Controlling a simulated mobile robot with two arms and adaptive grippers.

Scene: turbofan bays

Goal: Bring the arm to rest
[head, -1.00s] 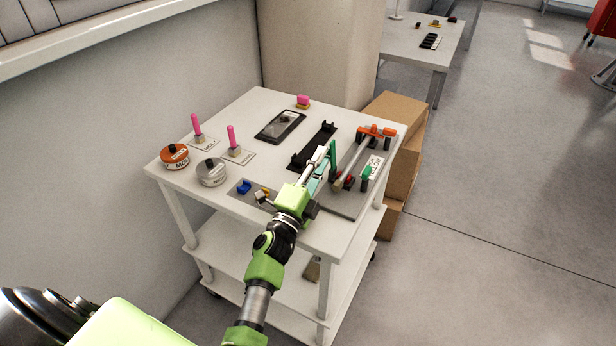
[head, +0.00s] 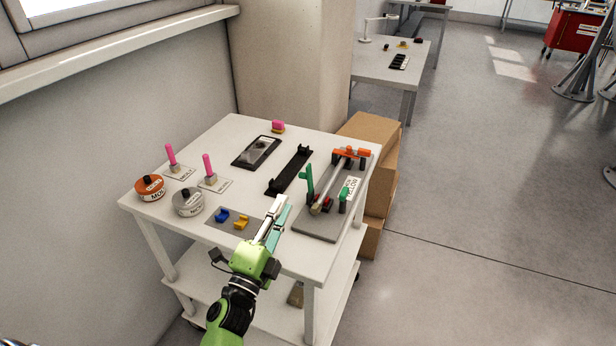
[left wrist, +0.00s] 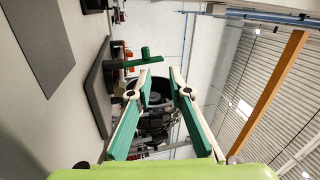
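My left gripper (head: 280,204) is green with pale and teal fingers. It hangs over the front edge of the white cart (head: 226,130), in front of a grey fixture plate (head: 318,229). In the left wrist view its fingers (left wrist: 158,72) stand apart with nothing between them, so it is open and empty. The plate bears a rod (head: 334,181), an orange clamp (head: 352,154) and green handles (head: 309,182). The plate's edge and a green handle (left wrist: 145,56) also show in the wrist view, beyond the fingers. My right gripper is not in view.
The cart top also holds blue (head: 222,216) and yellow (head: 241,222) pieces, an orange-topped tin (head: 150,188), a grey tin (head: 188,203), pink-handled tools, a black tray (head: 257,151) and a black cradle (head: 289,171). Cardboard boxes (head: 368,130) stand behind.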

